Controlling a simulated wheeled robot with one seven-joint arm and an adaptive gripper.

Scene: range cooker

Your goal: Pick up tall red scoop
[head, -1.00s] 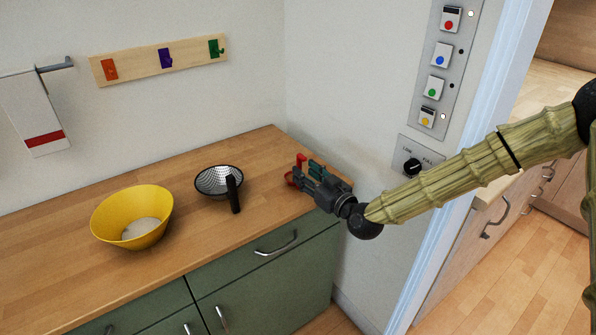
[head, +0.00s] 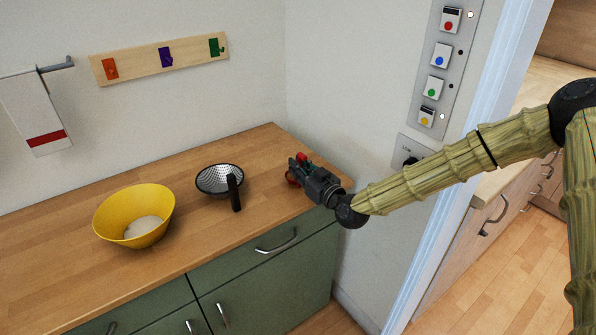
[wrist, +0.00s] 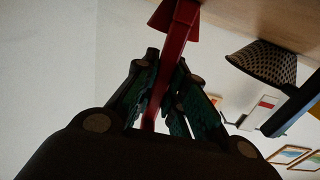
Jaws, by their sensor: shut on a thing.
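The red scoop (wrist: 177,38) shows in the wrist view with its red shaft running down between my gripper's fingers. My gripper (wrist: 163,95) is shut on that shaft, with one dark green finger pad on each side. In the head view my gripper (head: 297,172) is over the right end of the wooden counter. Only small red parts of the scoop (head: 292,178) show there, beside and behind the fingers. The rest of it is hidden by the gripper. I cannot tell whether the scoop touches the counter.
A perforated strainer (head: 212,181) with a black handle stands left of my gripper. A yellow bowl (head: 115,213) with pale contents stands further left on the counter (head: 185,240). The wall is close behind and to the right. A switch panel (head: 437,70) is on the right wall.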

